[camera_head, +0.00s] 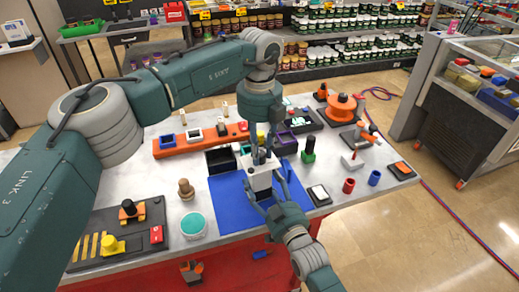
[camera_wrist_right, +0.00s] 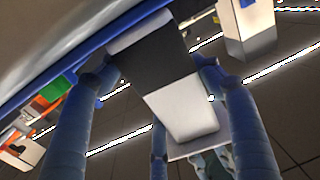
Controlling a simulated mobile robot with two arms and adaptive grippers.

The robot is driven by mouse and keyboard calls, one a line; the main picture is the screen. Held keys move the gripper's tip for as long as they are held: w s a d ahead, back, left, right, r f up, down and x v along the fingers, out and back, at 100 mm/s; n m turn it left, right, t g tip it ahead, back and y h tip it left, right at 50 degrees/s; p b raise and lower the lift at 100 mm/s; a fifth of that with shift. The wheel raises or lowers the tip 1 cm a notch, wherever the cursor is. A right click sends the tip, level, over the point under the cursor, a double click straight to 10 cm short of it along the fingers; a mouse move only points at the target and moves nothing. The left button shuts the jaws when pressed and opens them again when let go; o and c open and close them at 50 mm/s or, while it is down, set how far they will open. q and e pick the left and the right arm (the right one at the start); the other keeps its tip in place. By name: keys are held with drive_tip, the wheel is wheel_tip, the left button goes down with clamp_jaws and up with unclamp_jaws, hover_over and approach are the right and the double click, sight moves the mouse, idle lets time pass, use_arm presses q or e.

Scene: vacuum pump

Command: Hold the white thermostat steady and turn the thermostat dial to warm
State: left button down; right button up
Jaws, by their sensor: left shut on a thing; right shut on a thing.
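The white thermostat (camera_head: 259,182) stands on the blue mat (camera_head: 226,208) at the middle of the table. My right gripper (camera_head: 264,184) comes from the front and is shut on its body, one finger on each side. In the right wrist view, the white and dark body (camera_wrist_right: 180,105) sits between the fingers of my right gripper (camera_wrist_right: 158,76). My left gripper (camera_head: 259,154) points down from above and is shut at the thermostat's top, where the dial is hidden by the fingers. The dial's setting cannot be read.
A black tray (camera_head: 220,160) and purple bin (camera_head: 285,144) stand close behind the thermostat. A teal-topped round container (camera_head: 193,225) is left of the mat.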

sight(260, 153)
use_arm(q)
drive_tip(key=shift+s+n, duration=0.1)
drive_tip(key=shift+n, duration=0.2)
use_arm(e)
drive_tip(key=shift+d, duration=0.1)
use_arm(q)
drive_tip(key=c, duration=1.4)
unclamp_jaws()
drive_tip(key=shift+r, duration=0.1)
wheel_tip(260, 153, up, 12)
use_arm(e)
drive_tip(key=o, duration=1.4)
